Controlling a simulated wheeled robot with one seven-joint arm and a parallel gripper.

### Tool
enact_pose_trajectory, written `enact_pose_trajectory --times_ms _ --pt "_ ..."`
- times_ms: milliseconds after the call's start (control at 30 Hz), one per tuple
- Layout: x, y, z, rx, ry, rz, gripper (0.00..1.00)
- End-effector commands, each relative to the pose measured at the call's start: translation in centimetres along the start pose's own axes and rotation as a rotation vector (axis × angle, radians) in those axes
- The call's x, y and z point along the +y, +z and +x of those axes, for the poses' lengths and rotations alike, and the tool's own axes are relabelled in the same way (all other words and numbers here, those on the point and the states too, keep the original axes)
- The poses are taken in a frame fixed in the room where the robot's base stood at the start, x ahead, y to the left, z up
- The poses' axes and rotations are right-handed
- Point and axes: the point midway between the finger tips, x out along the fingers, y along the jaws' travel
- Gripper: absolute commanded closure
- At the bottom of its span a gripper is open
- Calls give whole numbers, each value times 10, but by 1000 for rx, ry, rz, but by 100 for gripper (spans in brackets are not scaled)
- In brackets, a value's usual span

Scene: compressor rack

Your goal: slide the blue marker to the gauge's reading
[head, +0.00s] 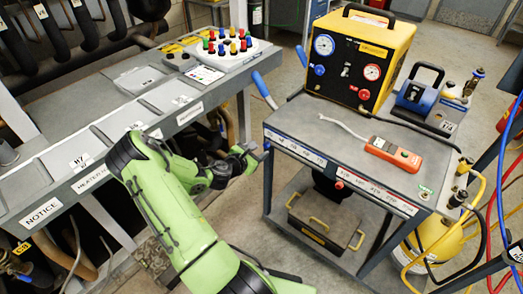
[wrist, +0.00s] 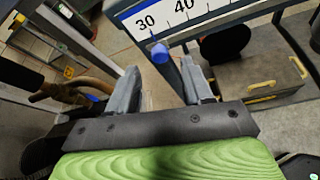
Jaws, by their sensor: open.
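The blue marker (wrist: 160,52) sits at the left end of the number scale (wrist: 200,15), just below the 30 in the wrist view. It also shows small beside my gripper in the head view (head: 267,146). My gripper (wrist: 166,82) is open, with its fingers on either side of the marker; the marker looks nearer the right finger. I cannot tell whether they touch. In the head view my gripper (head: 258,151) is at the cart's front left corner. The blue-rimmed gauge (head: 324,45) is on the yellow and black unit; its needle is too small to read.
A red marker (head: 339,184) is at the left end of a second scale. The grey cart top (head: 325,125) holds an orange meter (head: 393,153). A grey bench (head: 60,150) stands left of my arm.

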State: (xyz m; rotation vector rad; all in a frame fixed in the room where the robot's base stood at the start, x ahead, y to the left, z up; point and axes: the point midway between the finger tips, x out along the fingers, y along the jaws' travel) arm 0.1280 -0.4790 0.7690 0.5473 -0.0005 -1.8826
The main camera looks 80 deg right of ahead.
Motion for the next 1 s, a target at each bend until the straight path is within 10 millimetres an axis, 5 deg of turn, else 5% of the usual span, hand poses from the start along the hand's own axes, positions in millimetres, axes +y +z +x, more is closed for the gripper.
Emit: enact_pose_trajectory --times_ms 200,500,833,1000 --pt "0 -1 36 0 0 1 50" --pt "0 0 40 0 0 0 50" --pt "0 0 40 1 0 1 99" --pt "0 0 39 1 0 1 100"
